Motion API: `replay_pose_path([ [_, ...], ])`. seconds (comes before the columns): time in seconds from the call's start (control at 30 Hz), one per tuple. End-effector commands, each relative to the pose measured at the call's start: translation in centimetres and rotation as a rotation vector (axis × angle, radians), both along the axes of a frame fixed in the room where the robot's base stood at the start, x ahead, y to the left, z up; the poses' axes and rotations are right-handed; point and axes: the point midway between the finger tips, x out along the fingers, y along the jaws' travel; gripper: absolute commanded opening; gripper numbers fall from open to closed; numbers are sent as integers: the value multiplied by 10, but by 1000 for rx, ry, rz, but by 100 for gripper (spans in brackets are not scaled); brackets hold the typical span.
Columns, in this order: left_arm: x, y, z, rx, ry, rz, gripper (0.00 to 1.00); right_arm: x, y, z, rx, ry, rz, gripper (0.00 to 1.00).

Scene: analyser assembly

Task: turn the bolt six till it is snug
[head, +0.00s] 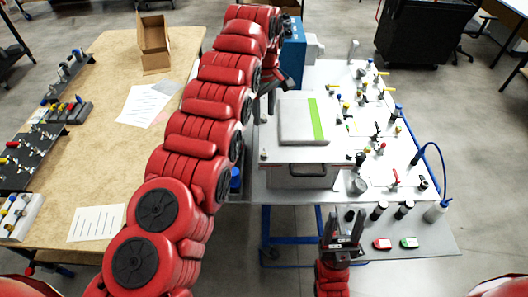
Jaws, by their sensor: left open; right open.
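A grey-white analyser box (290,153) with a raised lid block (298,112) and a green stripe stands at the table's left side. Small dark bolt-like heads show along the box's front top edge; I cannot tell which is bolt six or how snug it is. My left gripper (272,92), at the end of the long red arm, is open by the box's back left corner, partly hidden by the arm.
Several small valves and fittings (375,130) crowd the white table (330,75) right of the box. Black-capped jars (378,210), a red case (382,244) and a green case (409,243) sit on the front shelf. A wooden table with an open carton (153,45) is left.

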Motion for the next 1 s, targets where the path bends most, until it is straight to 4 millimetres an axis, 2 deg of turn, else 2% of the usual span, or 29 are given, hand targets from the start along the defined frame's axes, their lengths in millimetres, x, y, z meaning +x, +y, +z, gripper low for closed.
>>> replay_pose_path([
  [0.03, 0, 0, -13, 1, 1, -1, 55, 0, 0, -14, 0, 0, 0, 55],
  [0.3, 0, 0, -66, 0, 0, -3, 55, 0, 0, -66, 0, 0, 0, 55],
  [0.43, 1, 3, -86, 1, 0, -1, 55, 0, 0, -78, 0, 0, 0, 55],
  [0.47, 0, 2, -89, 2, 1, -2, 55, 0, 0, -77, 0, 0, 0, 55],
  [0.5, 2, 3, -87, 3, -1, -1, 55, 0, 0, -64, 0, 1, 0, 55],
  [0.53, 2, 2, -92, 3, -1, -2, 55, 0, 0, -61, 0, 0, 0, 55],
  [0.7, -1, 0, -124, 0, 6, -3, 55, 0, 0, -46, 0, 0, 0, 55],
  [0.8, -1, -1, -141, -2, 4, -4, 55, 0, 0, -40, 0, 0, 0, 55],
  [1.0, 0, -1, -162, 1, 1, -5, 55, 0, 0, -36, 0, 0, 0, 55],
])
